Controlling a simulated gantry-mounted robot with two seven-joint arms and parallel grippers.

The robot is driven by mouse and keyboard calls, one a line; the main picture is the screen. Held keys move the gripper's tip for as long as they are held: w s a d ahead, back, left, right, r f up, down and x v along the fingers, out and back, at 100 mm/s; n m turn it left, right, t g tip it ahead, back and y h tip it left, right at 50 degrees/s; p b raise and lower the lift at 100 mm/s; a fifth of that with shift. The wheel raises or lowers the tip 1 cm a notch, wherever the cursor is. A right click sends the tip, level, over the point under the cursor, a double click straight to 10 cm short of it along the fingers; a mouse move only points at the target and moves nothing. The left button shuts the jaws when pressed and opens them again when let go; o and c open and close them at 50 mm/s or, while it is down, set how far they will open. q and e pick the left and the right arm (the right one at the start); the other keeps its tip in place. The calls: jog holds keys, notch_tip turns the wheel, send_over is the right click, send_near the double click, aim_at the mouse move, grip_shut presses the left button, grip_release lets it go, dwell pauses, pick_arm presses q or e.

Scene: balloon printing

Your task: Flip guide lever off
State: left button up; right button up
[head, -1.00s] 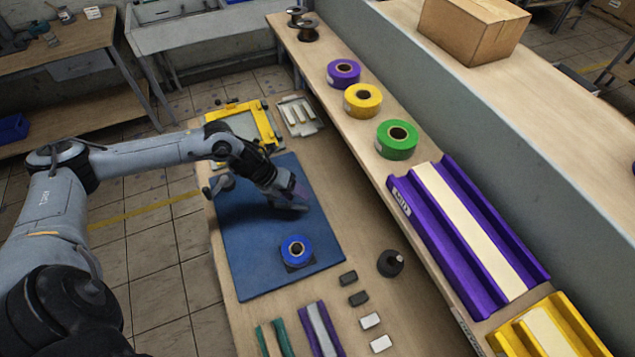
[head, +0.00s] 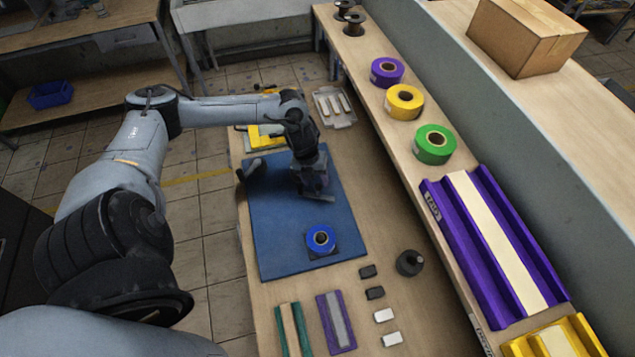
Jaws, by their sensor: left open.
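No part is clearly recognisable as the guide lever. A small grey upright fitting (head: 249,171) stands at the left edge of the blue mat (head: 272,222); whether it is the lever I cannot tell. A yellow frame (head: 256,138) at the mat's far end is partly hidden behind my left arm. My left gripper (head: 318,189) is open, pointing down over the far right part of the mat, to the right of the grey fitting and apart from it. Its fingers are small and dark here, and contact with the mat is unclear. My right gripper is out of view.
Purple (head: 387,71), yellow (head: 404,102) and green (head: 435,144) rolls sit on the raised shelf at right. A grey tray (head: 335,107) lies beyond the mat; several small blocks lie in front.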

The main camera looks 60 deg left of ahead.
pick_arm(q)
jog(key=shift+w+d+f, duration=0.1)
jog(key=shift+w+f, duration=0.05)
jog(key=shift+f, duration=0.55)
jog(key=shift+w+d+f, duration=0.1)
jog(key=shift+f, duration=0.55)
grip_shut()
